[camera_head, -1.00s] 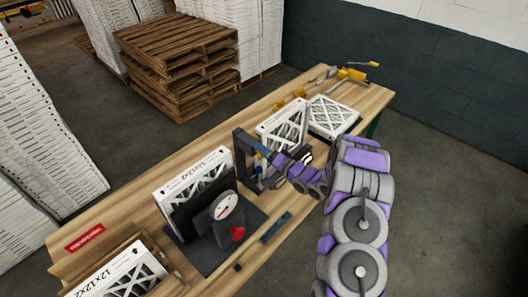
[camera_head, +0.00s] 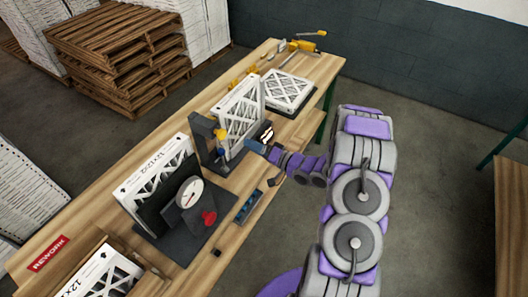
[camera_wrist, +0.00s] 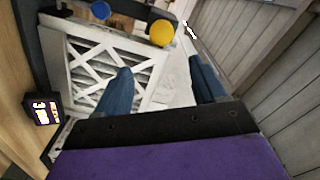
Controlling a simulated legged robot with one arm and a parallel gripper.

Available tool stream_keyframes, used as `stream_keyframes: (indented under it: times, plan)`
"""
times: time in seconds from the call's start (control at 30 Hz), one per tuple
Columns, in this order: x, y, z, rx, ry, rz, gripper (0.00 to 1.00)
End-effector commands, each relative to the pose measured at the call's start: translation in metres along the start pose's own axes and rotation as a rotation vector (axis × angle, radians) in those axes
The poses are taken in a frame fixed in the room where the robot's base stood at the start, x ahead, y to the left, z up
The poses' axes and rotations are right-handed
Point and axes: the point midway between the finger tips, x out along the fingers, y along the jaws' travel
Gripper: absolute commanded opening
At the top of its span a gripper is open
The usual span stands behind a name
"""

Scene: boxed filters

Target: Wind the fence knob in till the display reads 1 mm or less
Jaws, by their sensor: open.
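A dark upright fixture (camera_head: 205,143) stands on the bench beside an upright white-framed filter (camera_head: 238,117). It carries a yellow knob (camera_head: 221,134) and a blue knob below; the wrist view also shows the yellow knob (camera_wrist: 161,33) and the blue knob (camera_wrist: 100,10). I cannot tell for certain which is the fence knob. A small lit display (camera_head: 266,133) sits by the filter; in the wrist view the display (camera_wrist: 42,108) is tilted and its digits are too small to read surely. My gripper (camera_wrist: 160,80) is open and empty, its blue fingers apart and short of the yellow knob.
A round dial gauge (camera_head: 189,192) with a red knob (camera_head: 209,217) stands on a dark plate before another filter. A blue tool (camera_head: 248,206) lies near the bench's front edge. A flat filter (camera_head: 287,91) and yellow tools (camera_head: 308,46) lie farther back.

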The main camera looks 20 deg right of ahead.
Motion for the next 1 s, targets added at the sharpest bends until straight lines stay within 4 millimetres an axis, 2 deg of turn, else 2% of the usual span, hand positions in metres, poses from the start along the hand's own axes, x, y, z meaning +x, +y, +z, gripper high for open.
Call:
stream_keyframes:
  times: [0.1,0.3,0.77,0.87,1.0]
  plan:
    - [-0.017,0.001,0.000,0.002,0.002,0.001,0.70]
    - [-0.033,0.001,-0.001,0.002,0.003,-0.001,0.70]
    - [-0.037,0.001,0.000,-0.010,0.001,-0.001,0.70]
    - [-0.037,0.003,0.001,-0.093,0.000,0.002,0.70]
    - [-0.038,0.006,0.001,-0.359,0.000,0.007,0.70]
